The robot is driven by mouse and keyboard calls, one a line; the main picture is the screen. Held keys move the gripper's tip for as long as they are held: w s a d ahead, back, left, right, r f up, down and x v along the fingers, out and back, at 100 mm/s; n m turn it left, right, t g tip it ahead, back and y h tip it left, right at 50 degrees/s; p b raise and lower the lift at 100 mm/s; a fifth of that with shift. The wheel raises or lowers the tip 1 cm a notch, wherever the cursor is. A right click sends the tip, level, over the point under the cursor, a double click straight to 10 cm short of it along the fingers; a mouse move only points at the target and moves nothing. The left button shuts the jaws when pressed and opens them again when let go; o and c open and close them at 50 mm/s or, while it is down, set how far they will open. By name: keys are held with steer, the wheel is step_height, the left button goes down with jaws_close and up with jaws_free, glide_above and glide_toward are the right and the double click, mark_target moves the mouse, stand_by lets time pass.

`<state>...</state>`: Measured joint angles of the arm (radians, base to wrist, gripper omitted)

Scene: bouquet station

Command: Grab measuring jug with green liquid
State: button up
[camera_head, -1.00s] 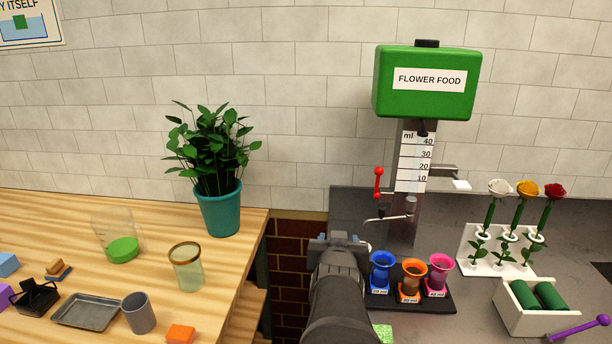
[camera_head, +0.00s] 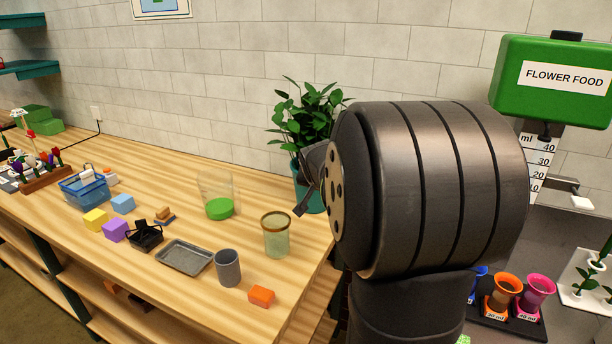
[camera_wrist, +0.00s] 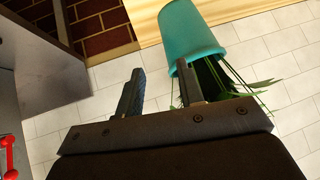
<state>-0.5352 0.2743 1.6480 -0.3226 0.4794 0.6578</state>
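The measuring jug with green liquid (camera_head: 219,206) is a clear container with bright green liquid in its bottom. It stands upright on the wooden table, left of the green-tinted glass jar with a brown rim (camera_head: 276,236). My gripper (camera_wrist: 159,90) shows in the wrist view with its two fingers apart and nothing between them. In the head view my arm fills the middle right, and the gripper is mostly hidden behind it, near the potted plant. The gripper is well to the right of the jug.
The teal plant pot (camera_head: 312,198) stands at the table's back right, close to my arm. A grey cup (camera_head: 228,267), an orange block (camera_head: 261,296), a metal tray (camera_head: 184,257) and a black basket (camera_head: 146,237) lie before the jug. The flower food dispenser (camera_head: 554,80) is at right.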

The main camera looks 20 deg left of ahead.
steer(key=a+h, duration=0.1)
steer(key=a, duration=1)
steer(key=m+h, duration=0.3)
steer(key=m, duration=0.1)
glide_toward(221, 197)
steer(key=s+d+r, duration=0.4)
steer(key=r, duration=0.2)
steer(key=x, duration=1.7)
steer(key=shift+w, duration=0.15)
steer(key=shift+r, duration=0.15)
steer(key=shift+c, duration=0.3)
jaws_close()
